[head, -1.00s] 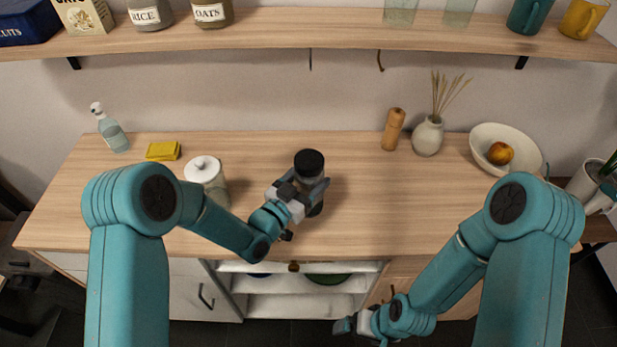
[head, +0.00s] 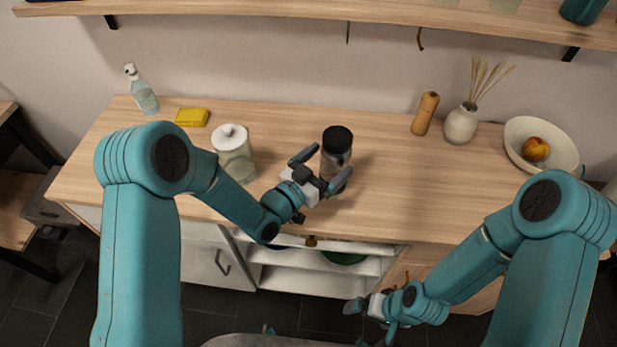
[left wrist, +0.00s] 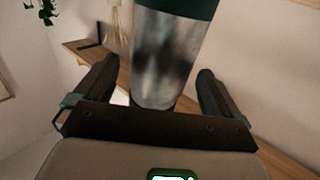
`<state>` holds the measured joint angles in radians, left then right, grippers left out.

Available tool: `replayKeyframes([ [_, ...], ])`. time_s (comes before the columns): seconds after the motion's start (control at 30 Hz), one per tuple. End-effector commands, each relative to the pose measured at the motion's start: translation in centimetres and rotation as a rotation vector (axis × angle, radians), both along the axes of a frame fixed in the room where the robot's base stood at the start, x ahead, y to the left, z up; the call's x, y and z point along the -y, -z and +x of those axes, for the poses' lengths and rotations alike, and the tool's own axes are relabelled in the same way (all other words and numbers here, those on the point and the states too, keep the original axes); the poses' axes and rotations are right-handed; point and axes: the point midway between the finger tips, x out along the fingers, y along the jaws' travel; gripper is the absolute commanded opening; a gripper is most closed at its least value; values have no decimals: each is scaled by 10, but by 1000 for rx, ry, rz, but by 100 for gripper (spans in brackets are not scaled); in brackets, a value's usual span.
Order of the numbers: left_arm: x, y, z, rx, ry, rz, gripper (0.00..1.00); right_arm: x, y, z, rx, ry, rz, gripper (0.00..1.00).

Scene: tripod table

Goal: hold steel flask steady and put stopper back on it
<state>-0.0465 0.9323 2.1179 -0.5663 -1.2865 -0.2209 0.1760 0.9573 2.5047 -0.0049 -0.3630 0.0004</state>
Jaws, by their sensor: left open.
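The steel flask (head: 337,162) stands upright on the counter. It has a dark round top (head: 338,138); I cannot tell whether that is the stopper or part of the flask. No separate stopper shows. My left gripper (head: 322,168) is open, its fingers spread on either side of the flask's near side. In the left wrist view the flask's grey body (left wrist: 163,60) with a dark green upper band rises between the open fingers (left wrist: 155,95), with gaps on both sides. My right gripper (head: 368,315) hangs low in front of the counter; its finger gap is unclear.
A white-lidded glass jar (head: 235,160) stands left of the flask, near my left forearm. A yellow sponge (head: 192,117) and spray bottle (head: 143,95) are farther left. A wooden mill (head: 425,114), vase (head: 461,124) and fruit bowl (head: 563,150) stand right. The counter right of the flask is clear.

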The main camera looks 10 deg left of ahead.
Motion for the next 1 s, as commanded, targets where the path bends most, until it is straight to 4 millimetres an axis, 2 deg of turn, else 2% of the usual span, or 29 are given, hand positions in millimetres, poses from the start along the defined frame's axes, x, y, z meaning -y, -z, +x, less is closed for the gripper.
replayKeyframes([
  [0.03, -8, 4, -9, -1, -3, 1, 97, 0, 7, 0, 0, 0, 0, 100],
  [0.2, -31, 3, -40, 0, -3, 0, 97, 0, 17, 0, 0, 0, 0, 100],
  [0.43, -50, 1, -66, 1, -2, 1, 97, 0, 25, 0, 0, 0, 0, 100],
  [0.6, -53, 0, -72, 1, -1, 1, 97, 0, 25, 0, 0, 0, 0, 100],
  [1.0, -53, 0, -72, 1, 0, 1, 97, 0, 25, 0, 0, 0, 0, 100],
])
